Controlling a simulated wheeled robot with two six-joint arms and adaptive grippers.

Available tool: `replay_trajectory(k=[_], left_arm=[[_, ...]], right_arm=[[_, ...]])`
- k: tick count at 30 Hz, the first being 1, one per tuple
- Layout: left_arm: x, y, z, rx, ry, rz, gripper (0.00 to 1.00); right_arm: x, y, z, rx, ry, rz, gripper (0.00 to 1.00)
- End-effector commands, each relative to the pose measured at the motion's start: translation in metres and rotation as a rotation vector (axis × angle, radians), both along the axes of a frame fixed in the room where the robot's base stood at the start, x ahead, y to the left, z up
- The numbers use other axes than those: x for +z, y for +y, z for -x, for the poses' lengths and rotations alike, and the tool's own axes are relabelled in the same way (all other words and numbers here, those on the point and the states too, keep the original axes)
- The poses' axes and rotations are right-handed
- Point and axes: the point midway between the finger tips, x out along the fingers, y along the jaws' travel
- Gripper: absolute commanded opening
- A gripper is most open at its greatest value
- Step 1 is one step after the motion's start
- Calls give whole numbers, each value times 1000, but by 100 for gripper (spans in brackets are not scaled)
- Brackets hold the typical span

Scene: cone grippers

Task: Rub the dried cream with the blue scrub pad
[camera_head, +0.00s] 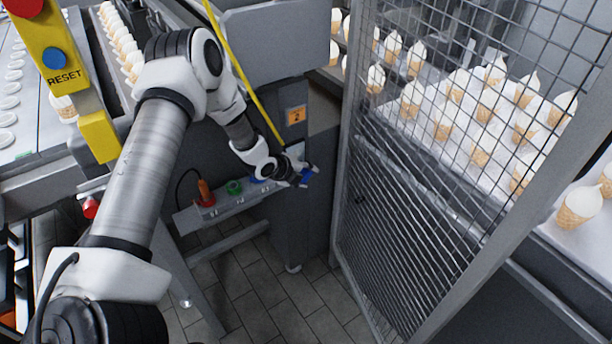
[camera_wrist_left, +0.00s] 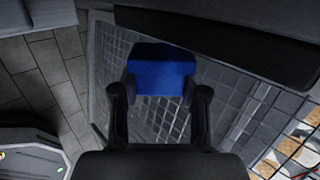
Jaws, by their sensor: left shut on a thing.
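My left gripper (camera_head: 302,180) is at the middle of the head view, near the grey machine cabinet. It is shut on the blue scrub pad (camera_head: 309,172). In the left wrist view the pad (camera_wrist_left: 162,70) is a blue block between the two dark fingers of my left gripper (camera_wrist_left: 160,98). The pad is in the air, with the mesh guard beyond it. I cannot make out the dried cream in either view. My right gripper is not in view.
A mesh guard door (camera_head: 400,220) stands right of my left gripper. Ice cream cones (camera_head: 484,150) fill the white conveyor behind it. A small shelf (camera_head: 228,205) with red and green holders is left of the gripper. A yellow control post (camera_head: 55,75) stands at upper left.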

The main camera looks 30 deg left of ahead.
Motion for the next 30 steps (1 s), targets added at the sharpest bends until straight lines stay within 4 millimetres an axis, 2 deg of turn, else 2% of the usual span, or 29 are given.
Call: replay_trajectory(k=[30], left_arm=[[0, 18, -8, 0, 0, 0, 0]], right_arm=[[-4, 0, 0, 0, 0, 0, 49]])
